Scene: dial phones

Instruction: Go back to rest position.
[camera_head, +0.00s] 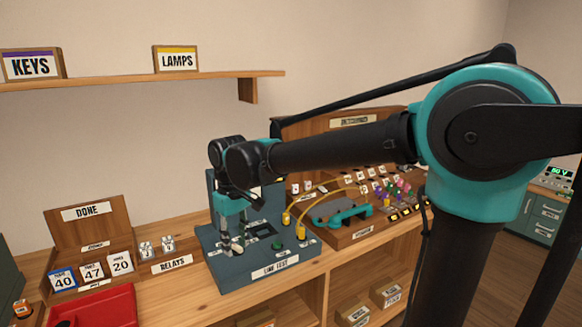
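My arm reaches in from the right across the bench. My gripper (232,243) points down over the blue-grey LINE TEST fixture (272,268), near its left side. The gripper is small and dark in this view, and I cannot tell whether its fingers are open or shut, or whether they touch anything.
The DONE rack (86,240) with several number cards, the RELAYS holder (172,264) and a red tray (105,308) are at left. A switchboard (365,232) with a teal handset (345,214) and yellow cords stands right of the fixture. A shelf (120,81) hangs above.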

